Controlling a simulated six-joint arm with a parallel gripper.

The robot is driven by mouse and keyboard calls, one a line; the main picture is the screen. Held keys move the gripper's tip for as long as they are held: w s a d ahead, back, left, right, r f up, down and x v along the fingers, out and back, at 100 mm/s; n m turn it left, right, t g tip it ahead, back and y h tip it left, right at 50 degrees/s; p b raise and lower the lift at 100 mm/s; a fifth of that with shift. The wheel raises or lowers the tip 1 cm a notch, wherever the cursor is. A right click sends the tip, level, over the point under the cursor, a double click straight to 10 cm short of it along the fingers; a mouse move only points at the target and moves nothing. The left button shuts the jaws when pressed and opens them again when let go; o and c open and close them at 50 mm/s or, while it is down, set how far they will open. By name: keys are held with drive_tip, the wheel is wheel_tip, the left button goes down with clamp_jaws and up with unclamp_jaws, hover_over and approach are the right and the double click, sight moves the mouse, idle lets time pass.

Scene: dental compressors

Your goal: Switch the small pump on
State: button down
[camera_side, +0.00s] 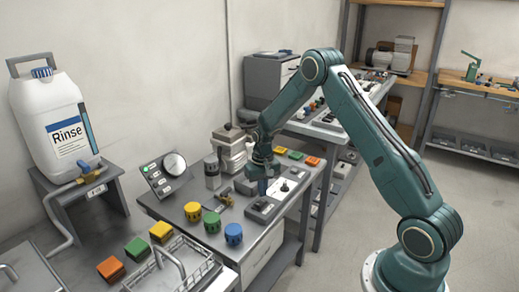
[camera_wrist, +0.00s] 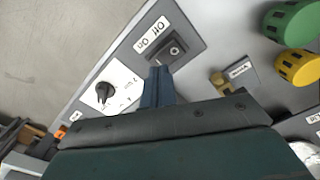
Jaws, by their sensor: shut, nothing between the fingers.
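My gripper (camera_side: 263,187) points down over the bench, its blue fingers shut and empty. In the wrist view the fingers (camera_wrist: 158,75) end just beside a black rocker switch (camera_wrist: 174,48) on a grey panel. Its white label (camera_wrist: 152,34) reads "Off" and "On". I cannot tell whether the fingertips touch the switch or which way it is set. The switch box also shows in the side view (camera_side: 262,208), close to the fingers. A small pale machine (camera_side: 230,145), perhaps the pump, stands behind the gripper on the bench.
A white dial plate with a black knob (camera_wrist: 105,92) lies beside the switch. Yellow (camera_side: 193,211), green (camera_side: 211,221) and blue (camera_side: 233,233) knobs stand at the bench front, near a brass valve (camera_side: 224,201). A gauge panel (camera_side: 165,174) is at left.

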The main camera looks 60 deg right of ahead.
wheel_tip(320, 180, up, 5)
drive_tip(key=shift+f, duration=0.1)
idle(0.7)
idle(0.3)
wheel_tip(320, 180, up, 12)
drive_tip(key=n+t, duration=0.1)
hover_over(262, 201)
drive_tip(key=s+a, duration=0.3)
drive_tip(key=a, duration=0.2)
drive_tip(key=s+a+r+n+t, duration=0.2)
drive_tip(key=s+a+r, duration=0.45)
drive_tip(key=r, duration=0.25)
drive_tip(key=s+a+r+n+t, duration=0.1)
drive_tip(key=s+a+r, duration=0.1)
drive_tip(key=s, duration=0.7)
drive_tip(key=s+a+r+n+t, duration=0.1)
drive_tip(key=s+a, duration=0.3)
drive_tip(key=s, duration=0.6)
drive_tip(key=shift+s+r+n+t, duration=0.15)
drive_tip(key=shift+r+n+t, duration=0.15)
drive_tip(key=shift+r+n, duration=0.25)
